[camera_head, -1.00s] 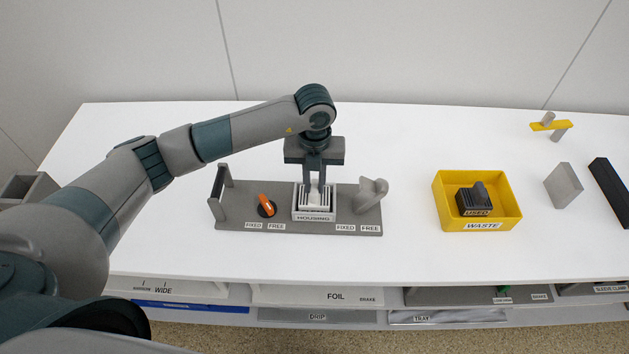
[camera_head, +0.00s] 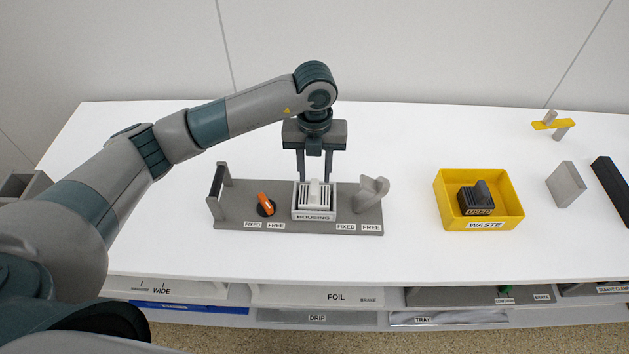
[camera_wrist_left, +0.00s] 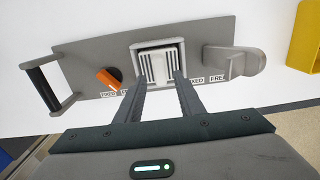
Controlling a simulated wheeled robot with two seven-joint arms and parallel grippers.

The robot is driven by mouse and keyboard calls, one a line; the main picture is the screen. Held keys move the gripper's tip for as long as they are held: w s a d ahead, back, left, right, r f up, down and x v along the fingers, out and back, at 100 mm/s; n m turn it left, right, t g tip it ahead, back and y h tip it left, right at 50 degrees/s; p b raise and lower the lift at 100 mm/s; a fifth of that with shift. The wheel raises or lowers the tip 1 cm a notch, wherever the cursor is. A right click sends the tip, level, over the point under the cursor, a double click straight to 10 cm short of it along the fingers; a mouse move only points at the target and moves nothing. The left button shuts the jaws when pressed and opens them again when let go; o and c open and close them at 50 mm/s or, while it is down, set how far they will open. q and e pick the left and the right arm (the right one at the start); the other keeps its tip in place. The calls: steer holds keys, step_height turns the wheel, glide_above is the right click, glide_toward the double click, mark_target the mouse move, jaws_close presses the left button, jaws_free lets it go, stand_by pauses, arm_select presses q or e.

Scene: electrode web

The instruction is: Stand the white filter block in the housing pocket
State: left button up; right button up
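The white filter block (camera_head: 314,193) is a ribbed block with a raised grip on top. It stands upright inside the pocket of the white housing (camera_head: 314,216) on a grey base plate (camera_head: 240,218). It also shows in the left wrist view (camera_wrist_left: 158,66). My left gripper (camera_head: 314,180) is open just above and behind the block. Its two fingers are spread apart, with nothing between them that I can see held. My right gripper is not in view.
The plate carries an orange lever (camera_head: 265,204), a handle bar (camera_head: 218,184) and a grey knob (camera_head: 373,190). A yellow waste bin (camera_head: 447,205) holds a dark used block (camera_head: 475,199). A grey block (camera_head: 566,184) and dark bar (camera_head: 611,190) lie right. Table between is clear.

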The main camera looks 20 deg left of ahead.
arm_select(q)
step_height(320, 180, up, 8)
steer(key=b, duration=0.2)
steer(key=shift+r, duration=0.15)
stand_by(0.7)
